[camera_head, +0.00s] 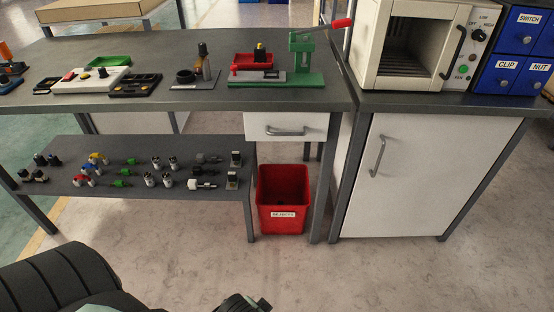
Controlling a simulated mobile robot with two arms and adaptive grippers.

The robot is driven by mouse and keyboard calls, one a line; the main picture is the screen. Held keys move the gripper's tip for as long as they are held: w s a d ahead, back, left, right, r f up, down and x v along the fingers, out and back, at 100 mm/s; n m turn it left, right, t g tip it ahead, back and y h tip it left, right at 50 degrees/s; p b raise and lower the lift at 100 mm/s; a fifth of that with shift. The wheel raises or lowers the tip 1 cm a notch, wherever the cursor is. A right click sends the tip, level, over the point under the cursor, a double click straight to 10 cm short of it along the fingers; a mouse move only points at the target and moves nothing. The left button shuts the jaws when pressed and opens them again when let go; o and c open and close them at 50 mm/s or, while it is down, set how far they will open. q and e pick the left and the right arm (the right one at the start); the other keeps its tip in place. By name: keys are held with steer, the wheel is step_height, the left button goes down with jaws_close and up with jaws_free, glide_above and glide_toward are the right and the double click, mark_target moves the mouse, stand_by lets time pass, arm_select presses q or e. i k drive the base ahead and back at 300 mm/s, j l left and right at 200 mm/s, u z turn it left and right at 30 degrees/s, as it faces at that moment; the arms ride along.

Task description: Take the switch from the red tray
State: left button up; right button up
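The red tray (238,64) sits at the back right of the grey workbench, on a plate beside a green hand press. A small black and yellow piece (260,52) stands at the tray; it looks like the switch, but it is too small to be sure. A black arm link of mine fills the bottom left corner. A dark part (241,304) at the bottom edge looks like the end of my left gripper, cut off by the frame, well in front of and below the tray. Its fingers cannot be made out. My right gripper does not show.
The green press (306,66) has a red handle reaching up right. Several small parts lie on the lower shelf (130,196). A red rejects bin (283,190) stands on the floor. An oven (412,45) and blue drawers (515,50) stand at the right.

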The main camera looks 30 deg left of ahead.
mark_target(260, 54)
steer(key=i+j, duration=0.2)
steer(key=j, duration=0.15)
steer(key=i+j, duration=0.15)
steer(key=j, duration=0.2)
steer(key=i+j, duration=0.2)
steer(key=j, duration=0.15)
steer(key=i+j, duration=0.15)
steer(key=j, duration=0.15)
